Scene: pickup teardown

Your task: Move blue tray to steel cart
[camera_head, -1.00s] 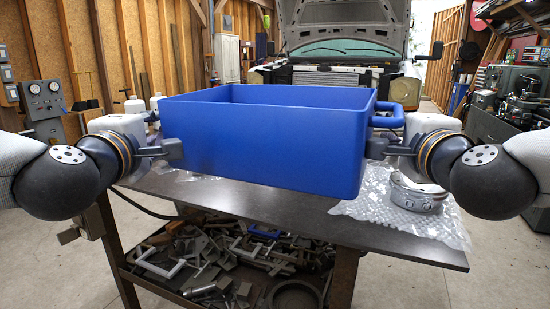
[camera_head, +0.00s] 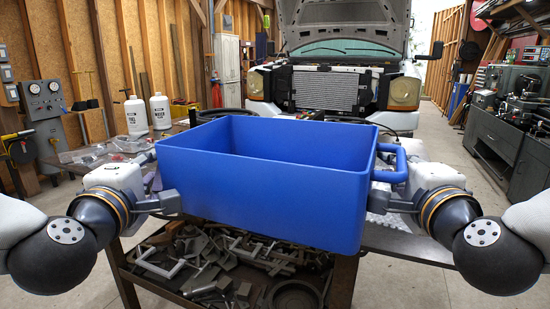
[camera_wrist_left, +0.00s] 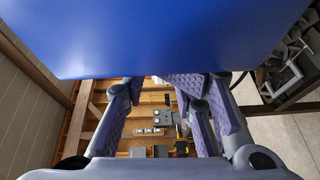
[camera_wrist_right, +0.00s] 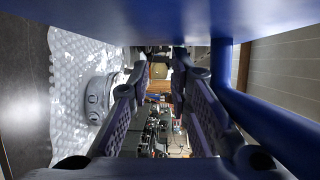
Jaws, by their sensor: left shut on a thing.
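The blue tray (camera_head: 270,195) is empty where its inside shows. It is held up roughly level between my arms, in front of a dark-topped metal table with a lower shelf, and hides part of its top. My left gripper (camera_head: 170,203) is shut at the tray's left end; its fingers (camera_wrist_left: 160,90) are under the blue wall in the left wrist view. My right gripper (camera_head: 385,190) is at the right end, below the blue handle (camera_head: 403,163). In the right wrist view its fingers (camera_wrist_right: 155,75) are apart, beside the handle (camera_wrist_right: 265,125); its grip is unclear. I cannot identify the steel cart.
The table's bare top shows at right (camera_head: 430,245). Its lower shelf holds scrap metal (camera_head: 210,262). Two white bottles (camera_head: 160,112) stand behind the tray at left. Bubble wrap with a round metal part (camera_wrist_right: 98,97) lies near my right gripper. A truck (camera_head: 345,80) stands behind.

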